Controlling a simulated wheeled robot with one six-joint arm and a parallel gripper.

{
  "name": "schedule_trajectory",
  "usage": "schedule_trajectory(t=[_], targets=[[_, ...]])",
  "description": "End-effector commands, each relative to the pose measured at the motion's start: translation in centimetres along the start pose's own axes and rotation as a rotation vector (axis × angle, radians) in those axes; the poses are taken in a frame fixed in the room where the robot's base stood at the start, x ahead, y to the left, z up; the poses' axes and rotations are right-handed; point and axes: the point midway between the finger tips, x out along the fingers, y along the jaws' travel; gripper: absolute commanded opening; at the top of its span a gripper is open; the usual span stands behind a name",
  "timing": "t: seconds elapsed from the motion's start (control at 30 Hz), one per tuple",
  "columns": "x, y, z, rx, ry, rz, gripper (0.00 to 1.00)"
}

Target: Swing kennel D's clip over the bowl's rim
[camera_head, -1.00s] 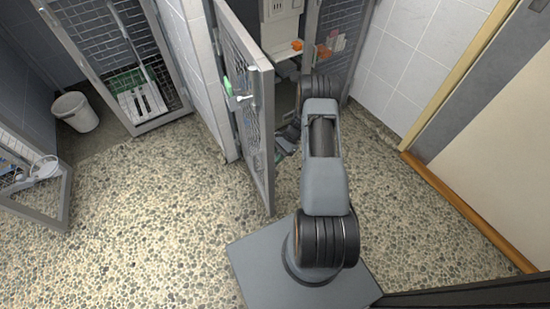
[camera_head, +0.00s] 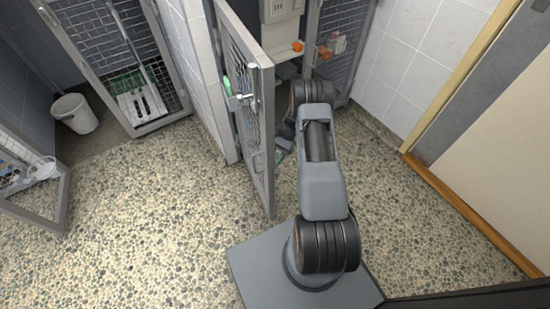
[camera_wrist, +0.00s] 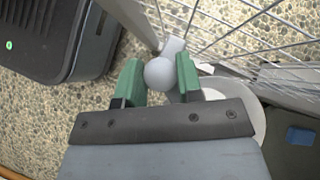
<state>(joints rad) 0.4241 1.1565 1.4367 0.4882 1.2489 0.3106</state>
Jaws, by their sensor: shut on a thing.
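In the wrist view, the green fingertips of my gripper (camera_wrist: 158,82) are closed on a round grey knob (camera_wrist: 160,73). The knob joins a pale grey piece, which I take for the clip (camera_wrist: 173,46), beside wire mesh. A whitish round rim, which looks like the bowl (camera_wrist: 257,124), lies to the right, behind my gripper and partly hidden by it. I cannot tell whether the clip touches or crosses the rim. In the head view, my arm and the open mesh door (camera_head: 263,125) hide most of my gripper, the clip and the bowl.
The open door stands close left of my arm, with a latch handle (camera_head: 241,99) on it. A tiled wall (camera_head: 405,60) is to the right. A grey bucket (camera_head: 75,113) stands far left. Pebbled floor (camera_head: 150,220) is clear in front.

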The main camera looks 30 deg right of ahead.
Motion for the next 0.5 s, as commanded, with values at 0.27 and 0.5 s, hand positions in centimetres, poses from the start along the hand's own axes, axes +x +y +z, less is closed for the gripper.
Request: schedule_trajectory(t=[0.27,0.5], targets=[[-0.04,-0.05,0.00,0.000,0.001,-0.002,0.51],[-0.04,0.00,-0.02,0.001,0.000,-0.002,0.58]])
